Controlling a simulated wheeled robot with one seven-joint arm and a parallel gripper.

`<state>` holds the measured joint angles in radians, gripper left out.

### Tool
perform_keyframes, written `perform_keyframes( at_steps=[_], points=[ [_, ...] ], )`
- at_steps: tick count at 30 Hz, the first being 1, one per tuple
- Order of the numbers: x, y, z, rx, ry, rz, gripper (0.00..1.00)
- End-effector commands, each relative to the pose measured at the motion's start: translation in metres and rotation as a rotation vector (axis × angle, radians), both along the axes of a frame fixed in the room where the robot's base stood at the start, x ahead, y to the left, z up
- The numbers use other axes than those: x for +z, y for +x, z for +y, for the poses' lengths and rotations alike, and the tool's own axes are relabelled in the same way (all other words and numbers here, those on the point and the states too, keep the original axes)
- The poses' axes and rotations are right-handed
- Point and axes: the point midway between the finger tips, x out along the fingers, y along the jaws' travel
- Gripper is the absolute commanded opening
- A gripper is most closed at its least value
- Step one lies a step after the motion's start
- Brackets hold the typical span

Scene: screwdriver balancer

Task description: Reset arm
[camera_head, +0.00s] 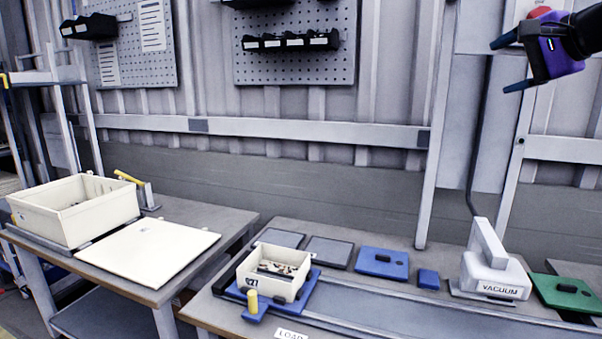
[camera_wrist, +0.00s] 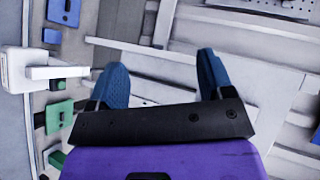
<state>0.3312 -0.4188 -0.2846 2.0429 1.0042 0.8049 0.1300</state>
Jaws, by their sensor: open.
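My gripper (camera_head: 507,62) is at the upper right of the head view, raised high above the workbench and in front of the wall. It has a purple body and two blue fingers. In the wrist view my gripper (camera_wrist: 165,82) shows both blue fingers spread wide apart, with nothing between them. No screwdriver can be made out in either view.
A workbench (camera_head: 395,323) holds a cream bin (camera_head: 262,288) of parts, blue plates (camera_head: 381,263), a vacuum unit (camera_head: 494,277) and a green plate (camera_head: 567,293). A left table (camera_head: 176,210) holds a larger bin (camera_head: 76,214) and a flat lid (camera_head: 150,246). Pegboards (camera_head: 296,65) hang behind.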

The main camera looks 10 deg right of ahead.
Motion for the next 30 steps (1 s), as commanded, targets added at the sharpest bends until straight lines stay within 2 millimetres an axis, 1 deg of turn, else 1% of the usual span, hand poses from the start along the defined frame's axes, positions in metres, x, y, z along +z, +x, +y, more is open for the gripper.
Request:
perform_keyframes(
  at_steps=[1,2,3,5,6,8,9,12,15,19,23,30],
  points=[
    [-0.019,-0.007,0.028,0.073,-0.067,0.049,0.74],
    [-0.031,-0.012,0.043,0.119,-0.115,0.081,0.74],
    [-0.048,-0.020,0.062,0.178,-0.178,0.123,0.74],
    [-0.073,-0.035,0.089,0.269,-0.282,0.183,0.74],
    [-0.090,-0.046,0.105,0.331,-0.357,0.223,0.74],
    [-0.116,-0.064,0.126,0.425,-0.473,0.279,0.74],
    [-0.133,-0.077,0.137,0.484,-0.552,0.314,0.74],
    [-0.170,-0.108,0.156,0.616,-0.745,0.388,0.74],
    [-0.197,-0.132,0.165,0.717,-0.909,0.440,0.74],
    [-0.218,-0.151,0.167,0.793,-1.051,0.482,0.74],
    [-0.226,-0.158,0.166,0.820,-1.106,0.498,0.74],
    [-0.226,-0.158,0.166,0.821,-1.109,0.500,0.74]
  ],
)
